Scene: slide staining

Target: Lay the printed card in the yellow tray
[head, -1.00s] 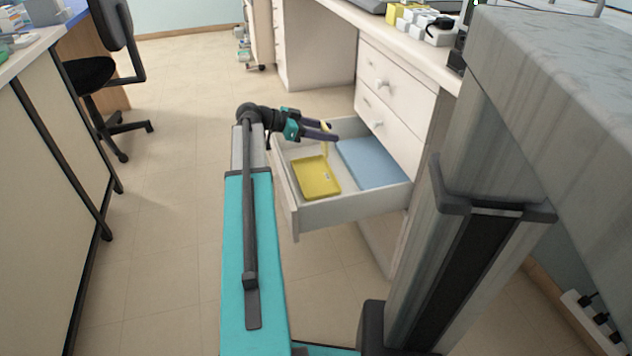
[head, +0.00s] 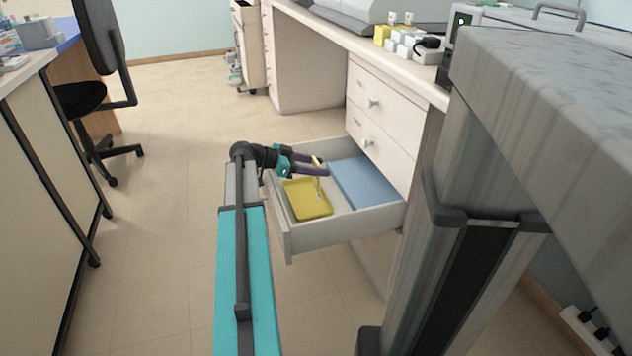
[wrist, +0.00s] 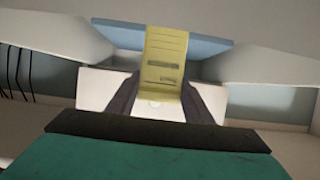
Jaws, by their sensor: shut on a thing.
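The printed card (wrist: 165,62) is yellow with dark printed lines. It stands up between the two dark fingers of my gripper (wrist: 165,102) in the wrist view. In the head view my gripper (head: 320,167) is shut on the card (head: 318,184), which hangs over the open drawer, above the right part of the yellow tray in the picture. The yellow tray (head: 298,203) lies in the left part of the drawer, and its inside looks empty. I cannot tell whether the card's lower end touches the tray.
The open drawer (head: 345,222) also holds a flat blue thing (head: 366,182) at the right. Closed drawers (head: 378,110) stand above it. A grey column (head: 440,270) rises at the right. A chair (head: 92,100) stands at the left.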

